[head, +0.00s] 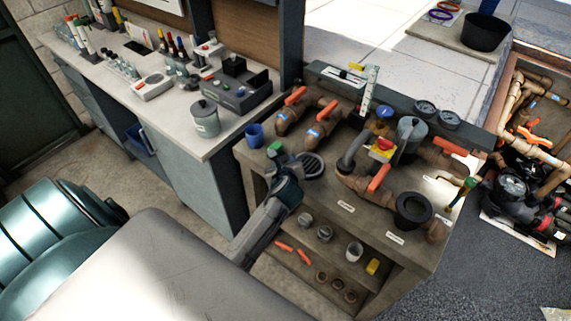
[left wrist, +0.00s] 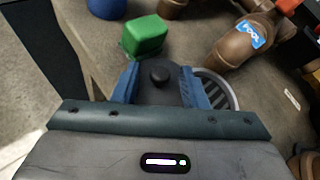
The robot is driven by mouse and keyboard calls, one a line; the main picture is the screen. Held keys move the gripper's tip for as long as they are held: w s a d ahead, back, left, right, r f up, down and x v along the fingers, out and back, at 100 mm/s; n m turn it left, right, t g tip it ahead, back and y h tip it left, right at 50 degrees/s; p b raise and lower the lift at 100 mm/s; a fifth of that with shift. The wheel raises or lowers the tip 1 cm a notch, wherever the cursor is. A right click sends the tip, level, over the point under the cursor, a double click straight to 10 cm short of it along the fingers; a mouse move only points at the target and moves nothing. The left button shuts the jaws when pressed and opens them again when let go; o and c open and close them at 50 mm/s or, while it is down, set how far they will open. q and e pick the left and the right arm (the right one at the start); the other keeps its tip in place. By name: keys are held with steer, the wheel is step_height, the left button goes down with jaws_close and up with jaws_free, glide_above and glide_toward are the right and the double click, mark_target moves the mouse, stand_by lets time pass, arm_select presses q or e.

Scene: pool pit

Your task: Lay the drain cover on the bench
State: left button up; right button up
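The drain cover appears to be the round, dark slotted grate (head: 312,165) with a pale rim, flat over the left part of the workbench top (head: 345,207). It also shows in the left wrist view (left wrist: 219,88), partly hidden behind a finger. My left gripper (head: 288,163) is just left of the grate. In the left wrist view its blue fingers (left wrist: 162,88) stand apart, one on each side of a dark grey piece with a black knob (left wrist: 159,75). I cannot tell whether this piece belongs to the grate or is clamped. My right gripper is not in view.
A green block (left wrist: 144,37) and a blue cup (head: 254,135) stand close beyond the gripper. Brown pipes with orange handles (head: 379,177) crowd the workbench's back and right. A long counter (head: 170,115) at left holds a grey canister (head: 205,118); its front has some bare room.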

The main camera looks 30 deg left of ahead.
arm_select(q)
jaws_close()
